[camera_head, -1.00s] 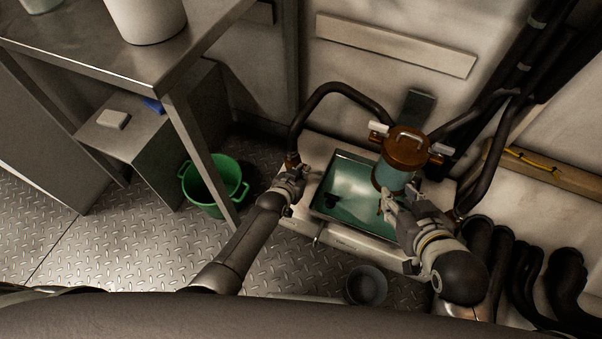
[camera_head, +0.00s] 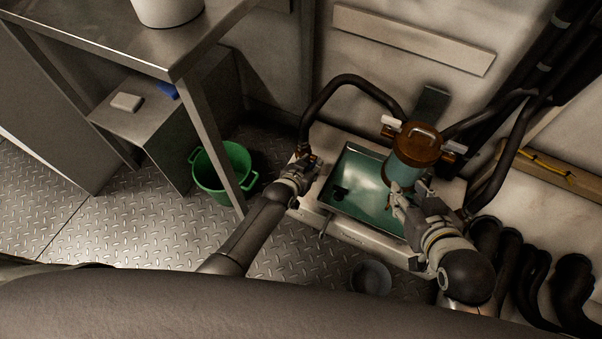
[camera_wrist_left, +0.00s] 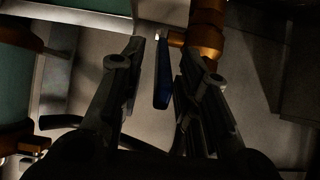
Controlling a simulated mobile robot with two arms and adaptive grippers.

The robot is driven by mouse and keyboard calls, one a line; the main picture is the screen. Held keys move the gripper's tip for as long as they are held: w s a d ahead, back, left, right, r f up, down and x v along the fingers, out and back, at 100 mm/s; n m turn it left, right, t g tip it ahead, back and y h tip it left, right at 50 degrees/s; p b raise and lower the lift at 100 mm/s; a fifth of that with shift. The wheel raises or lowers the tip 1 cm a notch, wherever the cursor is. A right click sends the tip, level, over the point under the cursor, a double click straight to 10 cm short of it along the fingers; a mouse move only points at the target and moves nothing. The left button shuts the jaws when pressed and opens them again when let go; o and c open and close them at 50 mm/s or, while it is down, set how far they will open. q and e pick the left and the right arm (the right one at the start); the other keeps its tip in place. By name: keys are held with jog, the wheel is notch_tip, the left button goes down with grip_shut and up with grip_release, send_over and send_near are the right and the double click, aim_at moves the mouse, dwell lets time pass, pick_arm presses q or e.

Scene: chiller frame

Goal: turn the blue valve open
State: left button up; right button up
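The blue valve handle (camera_wrist_left: 162,75) shows in the left wrist view as a narrow blue lever beside a copper pipe fitting (camera_wrist_left: 207,35). My left gripper (camera_wrist_left: 160,68) is open, with one finger on each side of the handle. Gaps show on both sides of the lever, so it is not clamped. In the head view my left gripper (camera_head: 306,168) is at the left edge of the chiller frame, by the black hose's end, and hides the handle. My right gripper (camera_head: 411,192) looks open and empty, in front of the brown-capped cylinder (camera_head: 416,146).
A green-lined basin (camera_head: 358,185) sits in the frame between my grippers. A black hose (camera_head: 340,82) arches behind it. A green bucket (camera_head: 222,168) and a metal table (camera_head: 130,40) stand at left. A dark round container (camera_head: 371,277) is on the floor in front.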

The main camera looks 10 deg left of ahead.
pick_arm(q)
jog(key=v, duration=1.1)
